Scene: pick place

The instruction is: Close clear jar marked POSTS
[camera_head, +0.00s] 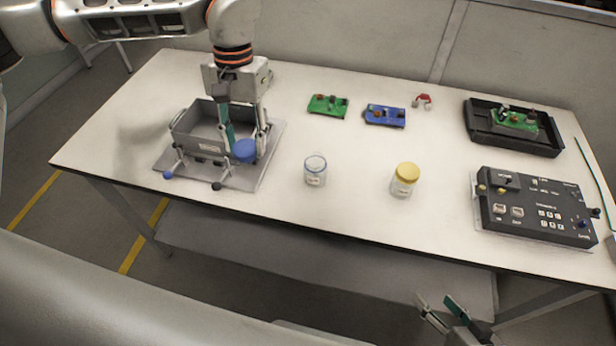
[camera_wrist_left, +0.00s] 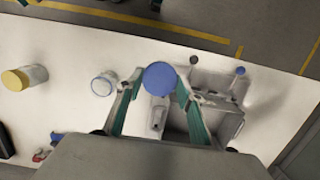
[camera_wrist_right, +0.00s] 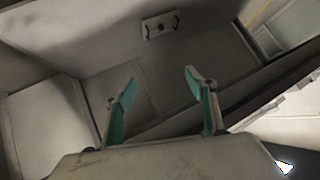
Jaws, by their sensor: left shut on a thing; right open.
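A clear jar (camera_head: 315,171) stands open on the table, with a blue ring at its rim; its label is too small to read. It also shows in the left wrist view (camera_wrist_left: 103,84). My left gripper (camera_head: 246,140) is shut on a round blue lid (camera_head: 244,151), above the grey tray's right side and left of the open jar. In the left wrist view the blue lid (camera_wrist_left: 159,78) sits between the fingertips. My right gripper (camera_head: 447,309) is open and empty, low in front of the table; its spread fingers show in the right wrist view (camera_wrist_right: 160,88).
A jar with a yellow lid (camera_head: 405,180) stands right of the open jar. A grey bin (camera_head: 188,135) stands on the tray (camera_head: 263,170). Green (camera_head: 328,105) and blue (camera_head: 384,115) boards lie behind. A black control box (camera_head: 540,212) is at right. Table between the jars is clear.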

